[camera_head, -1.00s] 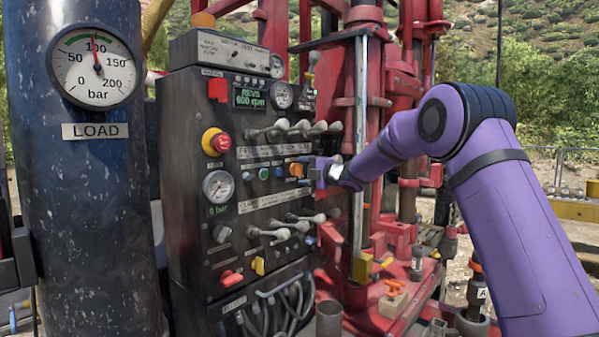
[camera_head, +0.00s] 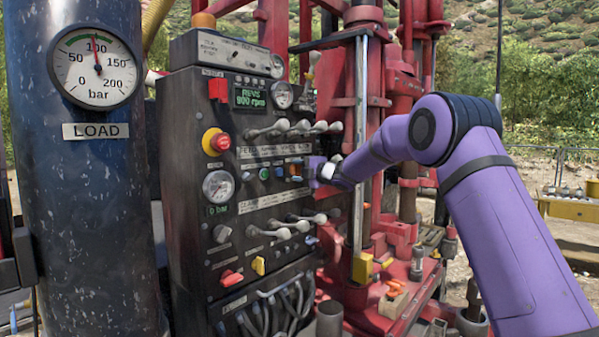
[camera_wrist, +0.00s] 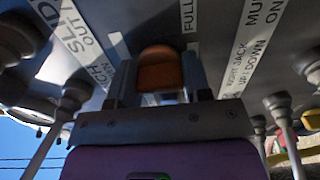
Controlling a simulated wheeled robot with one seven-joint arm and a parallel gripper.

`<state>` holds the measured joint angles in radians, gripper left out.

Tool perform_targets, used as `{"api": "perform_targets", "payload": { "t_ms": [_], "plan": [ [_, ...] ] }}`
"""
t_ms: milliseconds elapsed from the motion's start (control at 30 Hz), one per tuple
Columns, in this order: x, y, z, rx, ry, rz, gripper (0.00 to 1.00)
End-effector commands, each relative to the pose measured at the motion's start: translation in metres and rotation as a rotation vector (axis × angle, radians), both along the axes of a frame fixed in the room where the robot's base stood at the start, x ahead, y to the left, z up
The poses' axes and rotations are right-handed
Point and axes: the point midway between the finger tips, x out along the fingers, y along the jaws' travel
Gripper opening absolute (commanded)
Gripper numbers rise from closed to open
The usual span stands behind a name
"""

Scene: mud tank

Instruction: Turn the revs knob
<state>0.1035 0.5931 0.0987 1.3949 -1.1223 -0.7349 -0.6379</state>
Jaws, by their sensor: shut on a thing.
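The orange knob (camera_head: 296,169) sits at the right end of the button row on the black control panel (camera_head: 192,130). It also shows in the wrist view (camera_wrist: 160,70), below a label ending in "FULL". My gripper (camera_head: 308,170) is at the panel's right side with its fingers on this knob. In the wrist view my gripper (camera_wrist: 159,80) has one finger on each side of the knob, shut on it. The green REVS display (camera_head: 250,98) near the panel's top reads what looks like 800 rpm. The knob's own label is not clearly readable.
Levers with grey ball ends (camera_head: 290,128) stick out just above the knob, and more levers (camera_head: 285,226) are below it. A red mushroom button (camera_head: 215,142) is on the left. The red drill mast (camera_head: 400,90) stands close behind my arm.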

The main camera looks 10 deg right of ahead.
Motion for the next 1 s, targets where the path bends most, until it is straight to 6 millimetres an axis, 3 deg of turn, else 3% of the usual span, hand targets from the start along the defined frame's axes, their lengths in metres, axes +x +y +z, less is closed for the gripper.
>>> {"api": "perform_targets", "payload": {
  "t_ms": [267,1000],
  "plan": [
    [-0.0001,0.0000,-0.0008,0.081,0.060,0.000,0.21],
    [0.0000,-0.0004,-0.0015,0.525,0.384,-0.001,0.21]
  ]
}}
